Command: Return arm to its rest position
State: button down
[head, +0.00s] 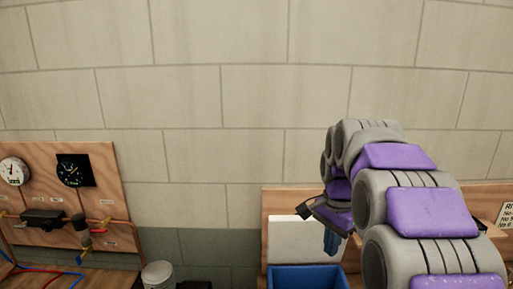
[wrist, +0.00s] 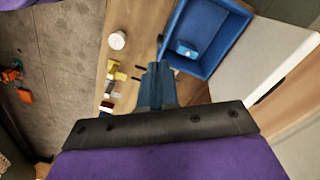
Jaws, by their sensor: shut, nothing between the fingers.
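My arm, purple and grey, reaches up and forward from the lower right in the head view. My gripper (head: 331,240) points down above a blue bin, with nothing seen in its fingers. In the wrist view my gripper (wrist: 157,75) shows blue fingers closed together, over the wooden bench edge beside the bin. The blue bin (head: 305,272) stands below and to the left of my gripper; it also shows in the wrist view (wrist: 174,44), with a small light-blue item (wrist: 186,49) inside.
A wooden bench (wrist: 128,61) holds a white round item (wrist: 117,40) and several small yellow, white and red pieces. A white panel (head: 296,240) stands behind the bin. Orange objects (wrist: 25,95) lie on the grey floor. A gauge board (head: 95,190) is at left.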

jog(key=s+a+f+n+b, duration=0.1)
jog(key=s+f+n+b, duration=0.2)
jog(key=s+f, duration=0.5)
jog(key=s+a+f+n+g+b, duration=0.1)
jog(key=s+f+n+b, duration=0.3)
jog(key=s, duration=1)
jog(key=s+a+f+n+b, duration=0.1)
jog(key=s+f+n+b, duration=0.2)
jog(key=s+f, duration=0.8)
jog(key=shift+s+a+f+n+g+b, duration=0.15)
jog(key=shift+a+f+n+g+b, duration=0.15)
jog(key=shift+n, duration=0.4)
jog(key=shift+d, duration=0.1)
